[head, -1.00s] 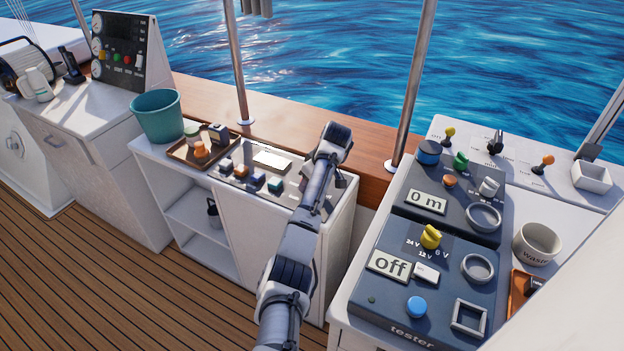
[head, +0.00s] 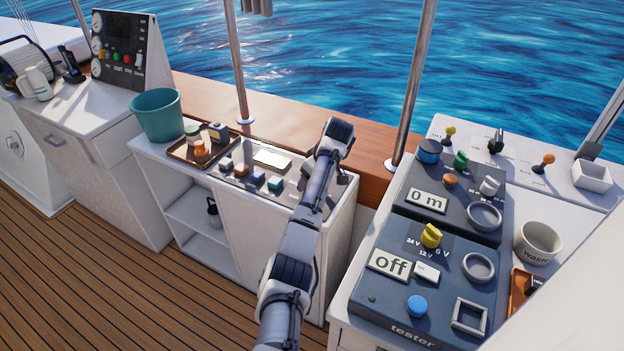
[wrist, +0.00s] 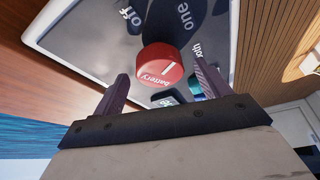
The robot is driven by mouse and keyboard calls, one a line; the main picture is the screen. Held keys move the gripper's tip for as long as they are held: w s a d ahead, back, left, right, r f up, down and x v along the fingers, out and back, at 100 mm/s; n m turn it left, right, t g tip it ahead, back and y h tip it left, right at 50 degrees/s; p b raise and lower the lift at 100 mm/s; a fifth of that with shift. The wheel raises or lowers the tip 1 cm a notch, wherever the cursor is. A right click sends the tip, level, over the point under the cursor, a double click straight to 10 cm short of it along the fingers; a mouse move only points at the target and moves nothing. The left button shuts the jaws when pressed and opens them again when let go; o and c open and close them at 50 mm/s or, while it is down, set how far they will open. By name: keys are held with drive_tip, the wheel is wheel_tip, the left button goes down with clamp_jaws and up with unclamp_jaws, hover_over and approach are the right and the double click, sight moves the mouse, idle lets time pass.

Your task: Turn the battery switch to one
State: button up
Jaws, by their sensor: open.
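The battery switch (wrist: 163,65) is a round red knob with the word "battery" and a white line on its face. It sits on a panel marked "off", "one" and "both" in the wrist view. "One" is near the top middle, "off" to its left and "both" to its right. I cannot tell for certain which mark the white line points at. My gripper (wrist: 161,76) is open, with one finger on each side of the knob. I see no clear contact between fingers and knob. In the head view my arm hides the switch.
In the head view, the switch panel (head: 236,180) carries several small coloured knobs. A brown tray (head: 172,153) and a teal bucket (head: 157,115) stand to its left. The dark tester console (head: 385,318) is on the right, and a metal post (head: 412,90) rises behind.

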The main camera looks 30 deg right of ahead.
drive_tip(key=p+v, duration=0.3)
drive_tip(key=v, duration=0.9)
drive_tip(key=shift+s+r+p, duration=0.15)
drive_tip(key=shift+r+p, duration=0.15)
drive_tip(key=shift+r, duration=0.05)
